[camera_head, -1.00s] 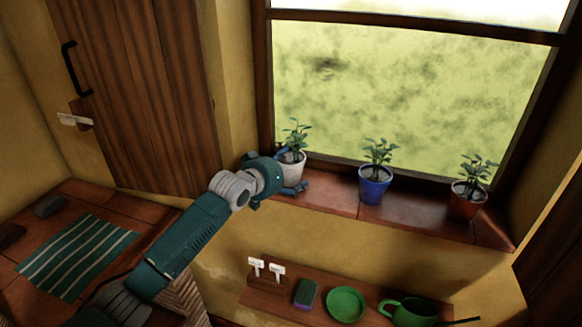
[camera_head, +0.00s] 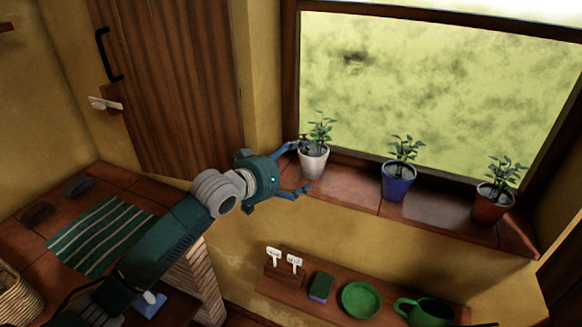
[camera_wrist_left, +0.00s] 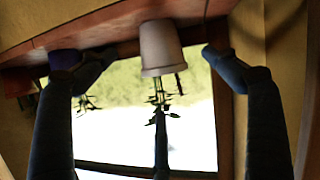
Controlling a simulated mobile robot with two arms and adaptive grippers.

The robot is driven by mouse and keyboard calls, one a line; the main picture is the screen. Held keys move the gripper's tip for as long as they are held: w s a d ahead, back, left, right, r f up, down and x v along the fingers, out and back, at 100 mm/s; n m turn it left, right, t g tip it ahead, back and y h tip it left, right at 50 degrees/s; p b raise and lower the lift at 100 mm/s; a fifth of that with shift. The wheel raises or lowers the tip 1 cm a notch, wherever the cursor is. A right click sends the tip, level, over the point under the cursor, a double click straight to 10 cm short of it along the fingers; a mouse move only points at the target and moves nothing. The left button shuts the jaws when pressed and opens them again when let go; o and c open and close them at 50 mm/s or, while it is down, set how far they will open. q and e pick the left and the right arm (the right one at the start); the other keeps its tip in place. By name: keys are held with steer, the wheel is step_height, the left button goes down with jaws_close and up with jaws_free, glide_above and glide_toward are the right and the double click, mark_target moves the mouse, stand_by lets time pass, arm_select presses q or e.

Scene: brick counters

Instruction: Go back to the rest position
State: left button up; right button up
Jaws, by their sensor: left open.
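My left gripper (camera_head: 298,169) is open and empty, in front of the window sill. Its two blue fingers are spread on either side of the white pot's line in the left wrist view (camera_wrist_left: 150,65). The white pot (camera_head: 313,164) with a green plant stands upright on the sill just beyond the fingers, and it shows upside down between them in the wrist view (camera_wrist_left: 161,48). A gap seems to separate the fingers from the pot. My right gripper is in neither view.
A blue pot (camera_head: 397,184) and a red-brown pot (camera_head: 492,203) stand further right on the sill (camera_head: 440,211). A lower shelf holds white labels (camera_head: 284,260), a sponge (camera_head: 321,287), a green plate (camera_head: 360,300) and a green mug (camera_head: 425,312). A striped cloth (camera_head: 100,236) lies on the left counter.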

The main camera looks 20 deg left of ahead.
arm_select(q)
steer(key=s+d+f+m+g, duration=0.2)
steer(key=s+d+f+g, duration=0.25)
steer(key=s+f, duration=1.05)
steer(key=s+f+m+g+y, duration=0.1)
steer(key=s+f+g+y, duration=0.3)
steer(key=s, duration=0.9)
steer(key=s+f+g+h, duration=0.15)
steer(key=s+f, duration=0.45)
steer(key=s, duration=0.7)
step_height(320, 180, down, 28)
steer(key=s+g+b, duration=0.2)
steer(key=s+a+f, duration=0.2)
steer(key=s+f, duration=1.4)
steer(key=shift+s+a+f+m+g+y+b, duration=0.3)
steer(key=shift+a+f+m+g+y+b, duration=0.05)
steer(key=shift+m+g+y+b, duration=0.1)
